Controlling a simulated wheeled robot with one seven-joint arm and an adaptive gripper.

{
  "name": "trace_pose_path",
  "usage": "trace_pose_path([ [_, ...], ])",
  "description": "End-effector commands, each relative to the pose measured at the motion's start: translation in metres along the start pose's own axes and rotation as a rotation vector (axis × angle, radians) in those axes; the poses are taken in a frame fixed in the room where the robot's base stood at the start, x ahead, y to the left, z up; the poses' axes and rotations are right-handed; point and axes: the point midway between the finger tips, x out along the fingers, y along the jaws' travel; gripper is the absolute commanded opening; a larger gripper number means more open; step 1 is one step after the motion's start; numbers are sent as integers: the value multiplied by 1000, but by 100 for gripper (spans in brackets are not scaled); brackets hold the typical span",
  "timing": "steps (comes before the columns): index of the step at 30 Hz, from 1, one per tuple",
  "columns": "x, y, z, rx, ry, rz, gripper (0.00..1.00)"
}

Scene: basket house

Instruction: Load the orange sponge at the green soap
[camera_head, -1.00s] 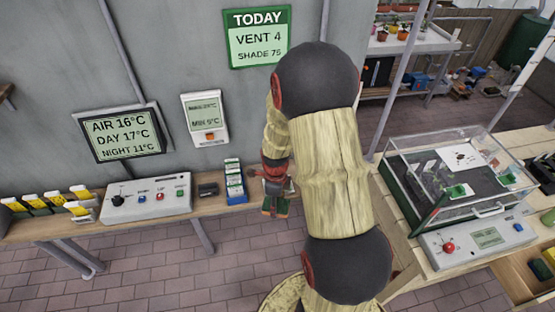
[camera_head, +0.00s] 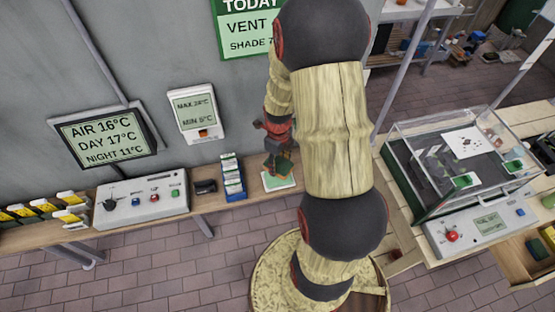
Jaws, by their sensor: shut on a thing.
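My gripper (camera_head: 276,165) is in the middle of the view, low over the back bench by the wall, partly behind my arm. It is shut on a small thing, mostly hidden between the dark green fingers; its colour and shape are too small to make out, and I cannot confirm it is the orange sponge. A pale green-and-white flat piece (camera_head: 280,183) lies on the bench just below the fingers; I cannot tell whether they touch. I cannot single out a green soap for certain; a green block (camera_head: 548,200) is at the right edge.
A blue-and-white packet rack (camera_head: 233,178) stands just left of my gripper. A black device (camera_head: 205,187) and a grey control box (camera_head: 142,202) are further left. A clear-lidded case (camera_head: 432,213) stands on the right bench, beside a tray with yellow and green pieces (camera_head: 538,248).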

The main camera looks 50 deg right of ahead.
Motion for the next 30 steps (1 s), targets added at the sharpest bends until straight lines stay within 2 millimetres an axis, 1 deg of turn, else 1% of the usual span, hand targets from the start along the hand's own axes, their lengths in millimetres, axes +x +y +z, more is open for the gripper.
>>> trace_pose_path([
  [1,6,0,0,0,0,0,28],
  [9,34,0,0,-1,1,1,28],
  [15,50,0,0,-1,0,0,28],
  [19,53,0,0,-1,0,0,28],
  [30,52,0,0,-1,0,0,28],
])
